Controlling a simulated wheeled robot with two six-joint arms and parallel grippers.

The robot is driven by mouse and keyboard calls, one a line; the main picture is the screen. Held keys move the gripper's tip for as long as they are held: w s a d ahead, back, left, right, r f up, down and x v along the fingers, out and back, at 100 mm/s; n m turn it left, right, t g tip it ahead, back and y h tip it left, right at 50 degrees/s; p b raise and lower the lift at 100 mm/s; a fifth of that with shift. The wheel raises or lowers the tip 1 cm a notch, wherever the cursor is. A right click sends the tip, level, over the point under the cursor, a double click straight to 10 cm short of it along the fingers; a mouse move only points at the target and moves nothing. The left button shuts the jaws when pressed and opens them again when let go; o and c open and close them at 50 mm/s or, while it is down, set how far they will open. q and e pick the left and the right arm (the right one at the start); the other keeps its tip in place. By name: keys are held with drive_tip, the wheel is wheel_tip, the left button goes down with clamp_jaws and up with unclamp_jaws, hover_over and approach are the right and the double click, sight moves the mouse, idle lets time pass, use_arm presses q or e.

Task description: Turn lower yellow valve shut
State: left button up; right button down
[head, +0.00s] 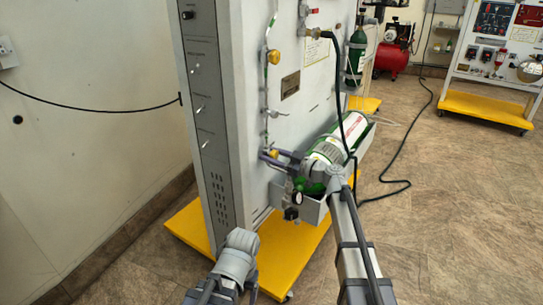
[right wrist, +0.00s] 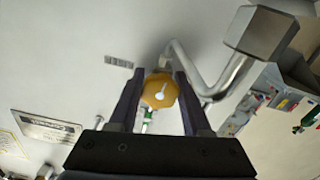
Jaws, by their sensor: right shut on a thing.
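The lower yellow valve (head: 273,154) is a small round knob low on the grey panel's front, at the end of a thin pipe run. In the right wrist view the yellow knob (right wrist: 160,91) shows a white pointer mark on its face and sits between the fingers of my right gripper (right wrist: 158,92). The fingers are shut on the knob, one on each side. In the head view my right gripper (head: 272,157) reaches the valve from the right. An upper yellow valve (head: 274,57) is higher on the same pipe. My left arm shows at the bottom, but its fingers are not visible.
A green and white cylinder (head: 334,147) lies in a grey holder right of the valve, close to my right arm. A bent metal pipe (right wrist: 234,75) passes beside the knob. The yellow base (head: 283,262) juts out below. Open floor lies to the right.

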sight(276, 157)
drive_tip(key=m, duration=0.5)
drive_tip(key=shift+c, duration=1.8)
unclamp_jaws()
drive_tip(key=shift+d, duration=0.1)
drive_tip(key=shift+v, duration=3.85)
